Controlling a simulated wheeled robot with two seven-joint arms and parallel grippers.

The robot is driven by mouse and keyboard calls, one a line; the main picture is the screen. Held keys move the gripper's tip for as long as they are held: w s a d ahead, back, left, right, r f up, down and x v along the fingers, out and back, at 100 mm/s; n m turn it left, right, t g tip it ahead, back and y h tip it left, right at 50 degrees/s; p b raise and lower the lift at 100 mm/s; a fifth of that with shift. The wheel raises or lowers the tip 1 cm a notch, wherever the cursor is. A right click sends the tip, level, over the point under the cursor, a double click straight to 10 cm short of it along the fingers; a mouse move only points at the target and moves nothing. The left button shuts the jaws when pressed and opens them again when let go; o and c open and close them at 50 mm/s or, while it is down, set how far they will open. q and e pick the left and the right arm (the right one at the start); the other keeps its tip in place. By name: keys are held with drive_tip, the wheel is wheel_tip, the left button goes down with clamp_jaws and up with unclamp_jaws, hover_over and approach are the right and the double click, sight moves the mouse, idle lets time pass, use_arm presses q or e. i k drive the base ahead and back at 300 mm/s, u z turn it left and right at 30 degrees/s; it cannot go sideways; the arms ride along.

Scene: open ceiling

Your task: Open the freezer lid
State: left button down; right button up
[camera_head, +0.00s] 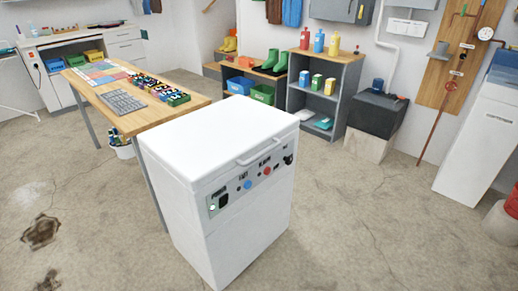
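The white freezer (225,190) stands upright on the floor in the middle of the head view. Its white lid (215,137) lies flat and shut on top. A pale bar handle (261,151) sits at the lid's edge on the right front side. Below the lid, a grey control panel (250,184) carries a dark switch, a blue knob and a red knob. Neither of my grippers shows in this view.
A wooden table (180,111) with small boxes stands behind the freezer on the left. A grey shelf (325,90), a dark box (376,113) on a pale block and a white cabinet (480,140) line the back and right. The concrete floor (370,220) right of the freezer is clear.

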sight(200, 147)
drive_tip(key=u, duration=0.35)
drive_tip(key=i, duration=1)
